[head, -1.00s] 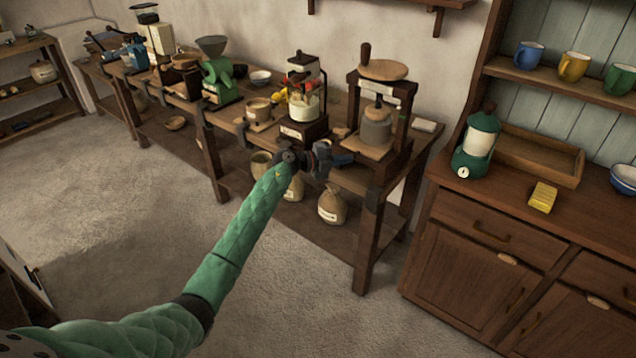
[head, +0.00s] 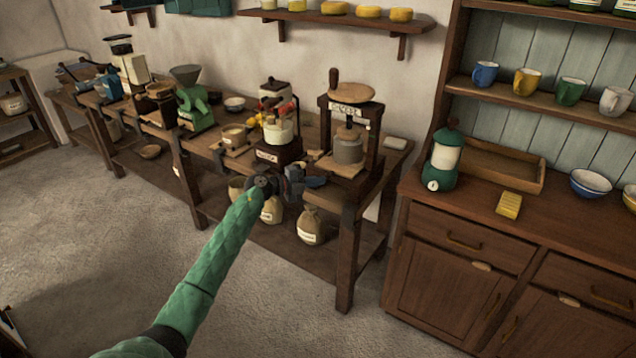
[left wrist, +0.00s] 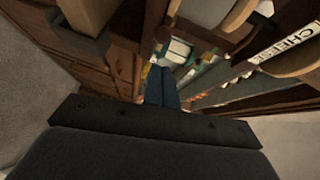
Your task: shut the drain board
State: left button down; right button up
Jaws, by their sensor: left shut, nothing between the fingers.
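The wooden press (head: 373,130) stands at the right end of the long workbench in the head view. A light wooden board (head: 337,168) lies under its grey mould (head: 348,147) and seems to stick out a little at the front; I take it as the drain board. My left gripper (head: 318,181) is shut and empty, just in front of and below the board's front edge. I cannot tell whether it touches. In the left wrist view its dark fingers (left wrist: 162,87) lie together, with the press's label (left wrist: 283,42) at upper right. My right gripper is not in view.
A box-based grinder (head: 278,150) and a green mill (head: 193,105) stand farther left on the bench. Sacks (head: 311,228) sit on its lower shelf. The floor before the bench is clear.

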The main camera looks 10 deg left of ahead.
pick_arm(q)
jog(key=b+v, duration=0.3)
jog(key=v, duration=0.8)
jog(key=shift+s+f, duration=0.25)
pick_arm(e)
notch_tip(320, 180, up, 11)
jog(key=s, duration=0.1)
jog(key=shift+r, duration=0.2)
